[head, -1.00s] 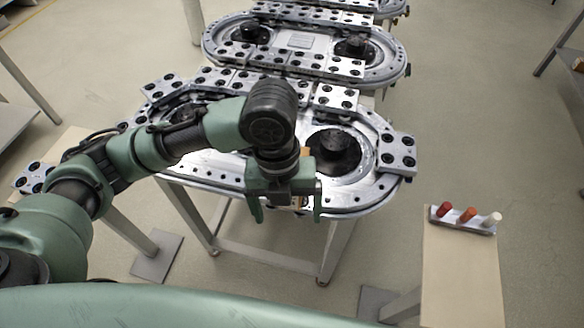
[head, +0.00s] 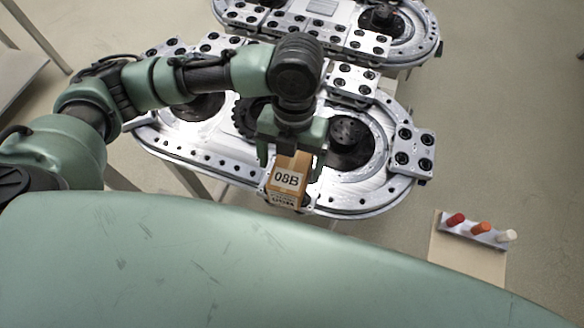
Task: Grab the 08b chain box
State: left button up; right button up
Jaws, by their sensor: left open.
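The 08B chain box (head: 287,181) is a small orange-brown carton with a white label reading 08B. It is at the near edge of the nearest ring track (head: 195,152), in the middle of the head view. My left gripper (head: 291,160) is open right over the box, with a finger on each side of its upper part. The gripper hides the box's top, and I cannot tell whether the fingers touch it. My right gripper is out of view.
A second ring track (head: 318,38) lies behind the nearest one. Black sprockets (head: 350,142) and bolted plates (head: 414,149) stand on the track. A small stand (head: 467,249) at lower right holds red, orange and white pegs. Open floor lies to the right.

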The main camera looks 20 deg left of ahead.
pick_arm(q)
jog(key=f, duration=0.2)
jog(key=f+p, duration=0.1)
jog(key=f, duration=0.1)
jog(key=shift+s+d+f, duration=0.1)
jog(key=shift+s+d, duration=0.05)
jog(key=shift+s, duration=0.15)
jog(key=shift+w, duration=0.1)
grip_shut()
